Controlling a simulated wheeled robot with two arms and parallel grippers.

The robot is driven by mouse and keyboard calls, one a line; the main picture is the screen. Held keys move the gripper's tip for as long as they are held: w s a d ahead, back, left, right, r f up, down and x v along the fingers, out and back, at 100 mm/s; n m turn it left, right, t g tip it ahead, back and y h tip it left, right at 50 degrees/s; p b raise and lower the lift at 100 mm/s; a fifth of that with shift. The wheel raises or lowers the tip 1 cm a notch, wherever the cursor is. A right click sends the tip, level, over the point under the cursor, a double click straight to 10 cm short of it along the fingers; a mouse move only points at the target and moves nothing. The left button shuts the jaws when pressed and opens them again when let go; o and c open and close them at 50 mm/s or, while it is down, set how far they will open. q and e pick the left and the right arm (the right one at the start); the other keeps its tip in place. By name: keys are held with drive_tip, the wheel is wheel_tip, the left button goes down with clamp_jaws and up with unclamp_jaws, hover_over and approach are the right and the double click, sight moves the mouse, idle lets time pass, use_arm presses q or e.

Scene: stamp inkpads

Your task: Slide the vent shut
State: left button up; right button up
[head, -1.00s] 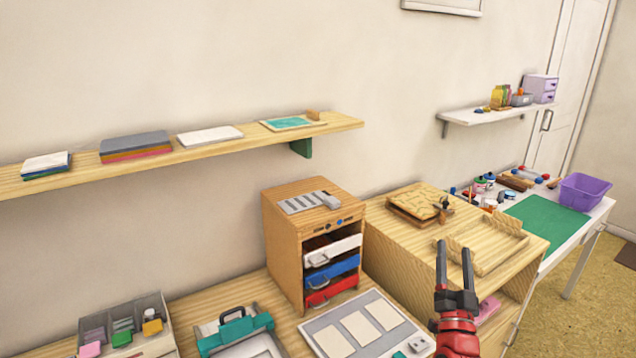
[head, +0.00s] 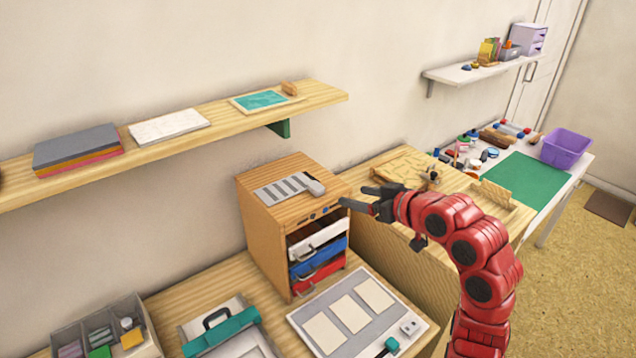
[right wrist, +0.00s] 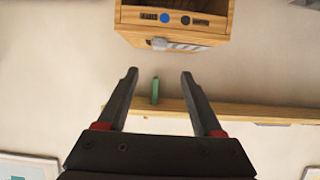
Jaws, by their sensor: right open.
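The vent (head: 280,190) is a light grey plate with several darker slots on top of the wooden drawer cabinet (head: 262,232). A grey slider knob (head: 315,187) sits at its right end. My right gripper (head: 356,195) is open and empty just right of the cabinet top, fingers pointing left, apart from the knob. In the right wrist view, the open fingers (right wrist: 160,73) point toward the cabinet, where the vent (right wrist: 188,46) shows edge-on with the knob (right wrist: 159,43). My left gripper is out of view.
The cabinet has white, blue and red drawers (head: 318,270) in front. A wall shelf (head: 225,118) with a green bracket (head: 279,128) runs above and behind. A wooden bench (head: 375,225) stands on the right. A board with pale cards (head: 365,300) lies in front.

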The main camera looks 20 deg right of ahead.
sight(318, 187)
drive_tip(key=p+x, duration=0.3)
drive_tip(key=x, duration=1)
drive_tip(key=shift+w+a+p, duration=0.15)
drive_tip(key=shift+w+p, duration=0.25)
drive_tip(key=shift+w, duration=0.05)
drive_tip(key=shift+w+a+f, duration=0.1)
drive_tip(key=shift+w+f, duration=0.2)
drive_tip(key=shift+w, duration=0.2)
clamp_jaws()
